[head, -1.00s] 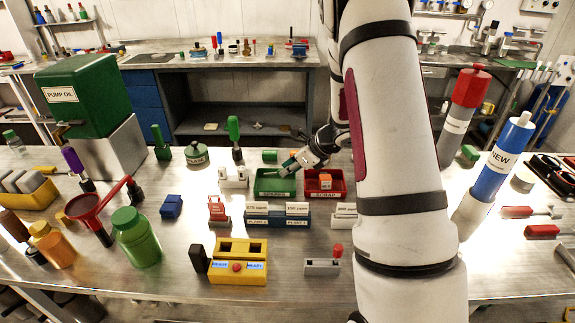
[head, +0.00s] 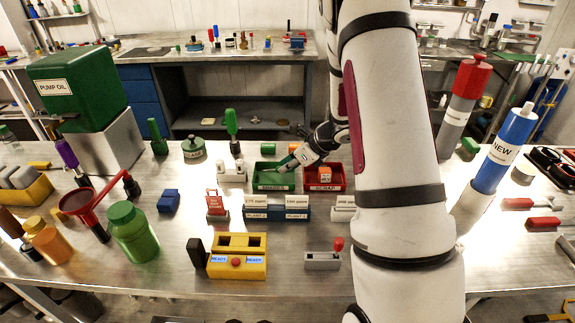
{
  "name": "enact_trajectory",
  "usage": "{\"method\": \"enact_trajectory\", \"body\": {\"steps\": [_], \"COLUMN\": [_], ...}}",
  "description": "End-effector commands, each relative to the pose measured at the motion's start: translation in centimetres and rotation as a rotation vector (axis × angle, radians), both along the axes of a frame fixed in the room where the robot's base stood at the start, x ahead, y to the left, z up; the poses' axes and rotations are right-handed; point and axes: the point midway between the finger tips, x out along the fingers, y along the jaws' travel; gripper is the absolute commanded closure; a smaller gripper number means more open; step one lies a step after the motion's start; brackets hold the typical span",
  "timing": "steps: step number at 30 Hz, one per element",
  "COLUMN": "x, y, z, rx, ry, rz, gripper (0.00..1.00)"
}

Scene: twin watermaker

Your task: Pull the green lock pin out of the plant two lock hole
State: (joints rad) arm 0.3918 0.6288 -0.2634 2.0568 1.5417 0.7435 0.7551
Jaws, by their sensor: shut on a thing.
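My gripper (head: 287,164) reaches in from the right, low over the green tray (head: 273,189). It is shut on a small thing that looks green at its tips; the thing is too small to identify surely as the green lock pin. The blue stand (head: 276,214) has two labelled sections, the right one appearing to read plant 2, with white cards above. The lock hole cannot be made out. My arm covers part of the area right of the stand.
A red tray (head: 337,186) holding an orange block adjoins the green tray. A white block (head: 231,172) and a green-handled tool (head: 232,124) stand to the left. A yellow box (head: 238,268) and a grey switch block (head: 322,261) are nearer the front. Bare table lies between them.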

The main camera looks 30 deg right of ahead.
Motion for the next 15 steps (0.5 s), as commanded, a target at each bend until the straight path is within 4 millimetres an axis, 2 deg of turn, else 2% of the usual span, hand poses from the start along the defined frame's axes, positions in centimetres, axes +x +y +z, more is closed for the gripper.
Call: {"method": "enact_trajectory", "body": {"steps": [13, 14, 15], "x": [0.00, 0.00, 0.00], "y": [-0.01, -0.02, -0.02], "z": [-0.39, -0.39, -0.39], "rx": [-0.001, -0.001, -0.001], "ry": [0.000, 0.000, 0.000], "rz": [-0.001, -0.001, -0.001], "gripper": [1.00, 0.80, 0.71]}}
